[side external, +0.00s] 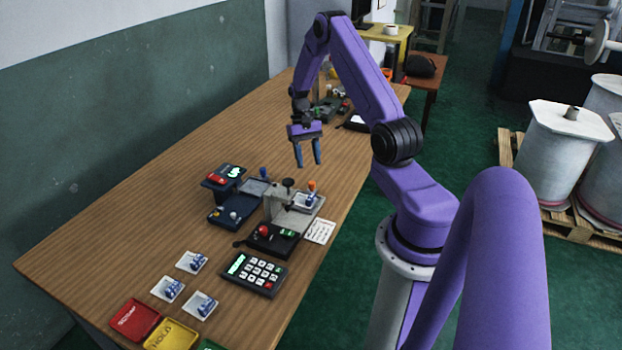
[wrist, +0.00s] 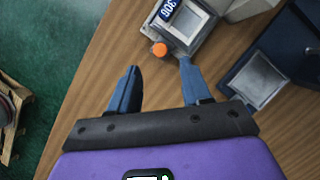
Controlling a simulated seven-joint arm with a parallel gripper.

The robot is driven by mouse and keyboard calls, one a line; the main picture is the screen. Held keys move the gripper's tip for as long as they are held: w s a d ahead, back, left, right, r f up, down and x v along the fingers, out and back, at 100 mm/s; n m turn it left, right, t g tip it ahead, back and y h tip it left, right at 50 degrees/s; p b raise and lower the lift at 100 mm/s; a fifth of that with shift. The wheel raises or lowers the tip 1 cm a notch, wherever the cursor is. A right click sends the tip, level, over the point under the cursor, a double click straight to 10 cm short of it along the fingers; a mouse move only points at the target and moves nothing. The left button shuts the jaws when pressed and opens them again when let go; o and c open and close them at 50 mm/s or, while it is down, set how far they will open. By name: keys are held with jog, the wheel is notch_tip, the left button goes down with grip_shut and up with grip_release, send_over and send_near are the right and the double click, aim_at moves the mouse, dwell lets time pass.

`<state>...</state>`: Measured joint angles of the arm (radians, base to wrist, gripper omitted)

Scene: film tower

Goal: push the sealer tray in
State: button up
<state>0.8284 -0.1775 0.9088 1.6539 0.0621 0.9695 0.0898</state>
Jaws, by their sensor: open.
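The sealer (side external: 276,206) is a light grey machine with a black knob on top, standing on the wooden table. Its tray (side external: 300,208) sticks out at the right, bearing a small blue-and-white pack (side external: 311,200) and an orange knob (side external: 312,184). In the wrist view the tray (wrist: 205,27) lies beyond the fingertips, with the orange knob (wrist: 159,49) lined up between them and apart from both. My gripper (side external: 309,165) is open and empty, pointing down above and behind the tray; it also shows in the wrist view (wrist: 160,68).
A dark blue machine (side external: 229,213) with a grey plate (side external: 257,187) stands left of the sealer. A red-button box (side external: 272,240), keypad (side external: 254,274), paper card (side external: 320,232), several packs and coloured bins (side external: 135,319) lie nearer. The table's right edge is close.

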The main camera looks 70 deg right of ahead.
aim_at(312, 182)
jog(key=x, duration=0.6)
jog(key=shift+s+a+f, duration=0.1)
jog(key=shift+a+f, duration=0.05)
jog(key=shift+f, duration=0.2)
